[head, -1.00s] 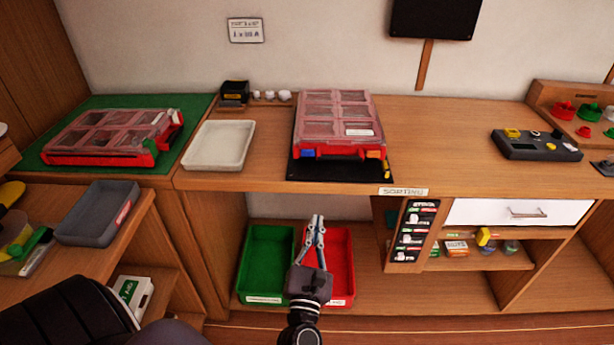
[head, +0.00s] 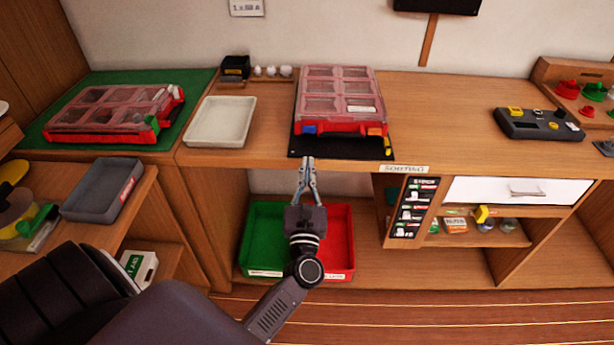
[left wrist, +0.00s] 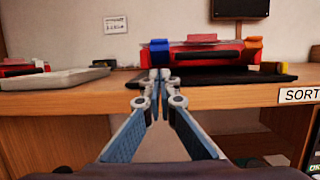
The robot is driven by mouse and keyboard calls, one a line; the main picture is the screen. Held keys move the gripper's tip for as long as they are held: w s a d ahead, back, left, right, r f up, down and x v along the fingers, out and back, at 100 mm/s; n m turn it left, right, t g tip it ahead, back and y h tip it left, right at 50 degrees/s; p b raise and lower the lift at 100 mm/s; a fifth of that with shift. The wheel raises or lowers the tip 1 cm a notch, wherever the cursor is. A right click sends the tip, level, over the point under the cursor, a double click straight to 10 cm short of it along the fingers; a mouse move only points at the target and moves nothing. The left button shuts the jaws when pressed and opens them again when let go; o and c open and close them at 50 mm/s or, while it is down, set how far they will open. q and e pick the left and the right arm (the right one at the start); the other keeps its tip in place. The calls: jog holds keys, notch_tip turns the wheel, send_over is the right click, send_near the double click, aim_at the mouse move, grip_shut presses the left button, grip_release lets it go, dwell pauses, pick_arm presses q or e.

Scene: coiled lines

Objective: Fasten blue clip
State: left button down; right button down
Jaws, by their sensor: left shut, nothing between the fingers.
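The blue clip (head: 309,129) is at the left of the front edge of a red organizer case (head: 345,127) with a clear pinkish lid. In the left wrist view the blue clip (left wrist: 159,52) stands upright on the case front, just beyond my fingertips. An orange clip (head: 376,131) is at the right of the same front edge, and shows in the wrist view (left wrist: 253,48). My left gripper (head: 308,160) is shut and empty, in front of the bench edge and below the blue clip. A gap to the clip remains. My right gripper is not in view.
The case rests on a black mat (head: 297,145). A white tray (head: 220,122) lies to its left. Below are a green bin (head: 262,265) and a red bin (head: 341,263). A second case (head: 110,115) sits on a green mat at left.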

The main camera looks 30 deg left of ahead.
aim_at(309, 130)
pick_arm(q)
jog(key=w+a+r+p, duration=0.2)
jog(key=w+r, duration=0.1)
jog(key=shift+w+a, duration=0.1)
jog(key=shift+w, duration=0.2)
jog(key=shift+w+a+r+p, duration=0.2)
jog(key=shift+w+r+p, duration=0.1)
jog(key=shift+r+p, duration=0.25)
jog(key=shift+w+r, duration=0.1)
